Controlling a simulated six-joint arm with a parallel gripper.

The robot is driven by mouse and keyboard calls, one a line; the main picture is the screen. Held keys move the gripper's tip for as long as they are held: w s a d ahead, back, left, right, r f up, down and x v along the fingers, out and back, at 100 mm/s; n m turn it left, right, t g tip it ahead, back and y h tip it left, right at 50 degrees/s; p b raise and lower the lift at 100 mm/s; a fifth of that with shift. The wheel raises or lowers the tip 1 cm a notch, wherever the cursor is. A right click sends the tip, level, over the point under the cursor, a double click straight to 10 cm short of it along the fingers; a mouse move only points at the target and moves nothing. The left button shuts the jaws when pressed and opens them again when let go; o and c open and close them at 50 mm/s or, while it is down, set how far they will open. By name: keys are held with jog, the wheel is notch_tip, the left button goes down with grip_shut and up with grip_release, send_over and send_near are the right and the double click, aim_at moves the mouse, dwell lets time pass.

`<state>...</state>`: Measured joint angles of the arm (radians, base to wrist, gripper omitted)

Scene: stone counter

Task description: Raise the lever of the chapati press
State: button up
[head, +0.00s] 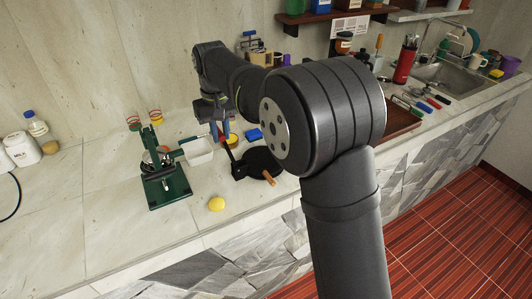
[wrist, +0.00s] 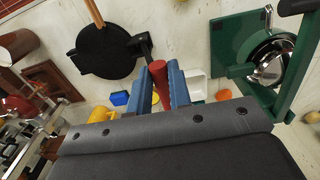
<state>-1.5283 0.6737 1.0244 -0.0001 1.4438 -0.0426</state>
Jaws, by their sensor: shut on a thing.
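The chapati press (head: 258,163) is black and round, with a wooden handle (head: 269,178) pointing toward the counter's front edge. It also shows at the upper left of the wrist view (wrist: 103,52). Its black lever (head: 228,150) stands up at a tilt from the press's left side. The lever ends in a red grip (wrist: 159,82). My gripper (head: 224,131), with blue fingers, is above and left of the press. In the wrist view, the fingers (wrist: 163,85) are shut around the red grip, one on each side. My gripper hides part of the grip.
A green hand press (head: 166,185) with a metal bowl stands left of the black press. The counter's front left is clear.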

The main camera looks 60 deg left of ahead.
jog(key=o, duration=0.5)
jog(key=shift+o, duration=0.2)
jog(key=shift+r, duration=0.1)
jog(key=shift+r, duration=2.45)
notch_tip(320, 180, down, 5)
jog(key=shift+w, duration=0.3)
